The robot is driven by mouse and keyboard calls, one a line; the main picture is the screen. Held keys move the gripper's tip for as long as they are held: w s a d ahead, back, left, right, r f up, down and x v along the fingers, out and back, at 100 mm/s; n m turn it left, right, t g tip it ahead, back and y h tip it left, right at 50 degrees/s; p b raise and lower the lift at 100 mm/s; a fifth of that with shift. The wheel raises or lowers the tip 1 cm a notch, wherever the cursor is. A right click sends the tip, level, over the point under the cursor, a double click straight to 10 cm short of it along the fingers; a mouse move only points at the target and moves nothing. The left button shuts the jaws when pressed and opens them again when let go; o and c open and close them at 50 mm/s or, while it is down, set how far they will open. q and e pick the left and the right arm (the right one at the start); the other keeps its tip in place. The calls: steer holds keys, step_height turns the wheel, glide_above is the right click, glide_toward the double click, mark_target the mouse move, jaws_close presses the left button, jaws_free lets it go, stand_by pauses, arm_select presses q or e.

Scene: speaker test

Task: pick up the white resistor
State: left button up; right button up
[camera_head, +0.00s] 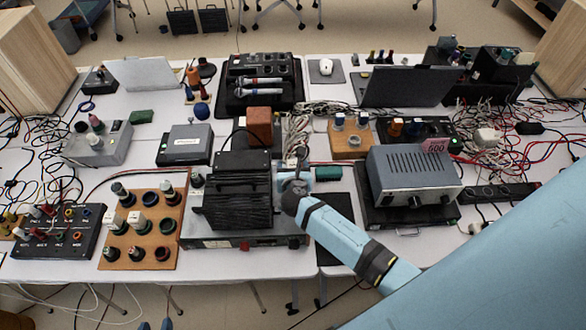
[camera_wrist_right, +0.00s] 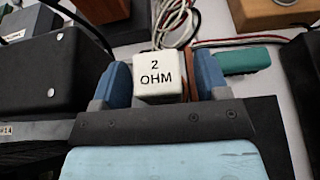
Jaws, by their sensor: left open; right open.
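The white resistor (camera_wrist_right: 160,72), a white block marked "2 OHM", stands between the two blue fingers of my right gripper (camera_wrist_right: 167,82) in the right wrist view. The fingers are open on either side of it, and a thin brown strip (camera_wrist_right: 190,70) shows between the block and the right finger. In the head view my right gripper (camera_head: 303,178) is beside the black finned unit, and it mostly hides the resistor. Two blue fingertips of my left gripper (camera_head: 155,325) show at the bottom edge of the head view, apart and empty, away from the tables.
The black finned unit (camera_head: 232,205) stands close left of my right gripper. A green block (camera_wrist_right: 243,60) and cables lie behind. A grey power supply (camera_head: 415,175) stands to the right. A wooden board (camera_head: 170,232) with several knobs lies left.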

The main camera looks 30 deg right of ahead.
steer(key=shift+w+d+f, duration=0.25)
steer(key=shift+w+f, duration=0.05)
steer(key=shift+w, duration=0.2)
steer(key=c, duration=1)
steer(key=shift+r, duration=0.15)
steer(key=shift+c, duration=0.2)
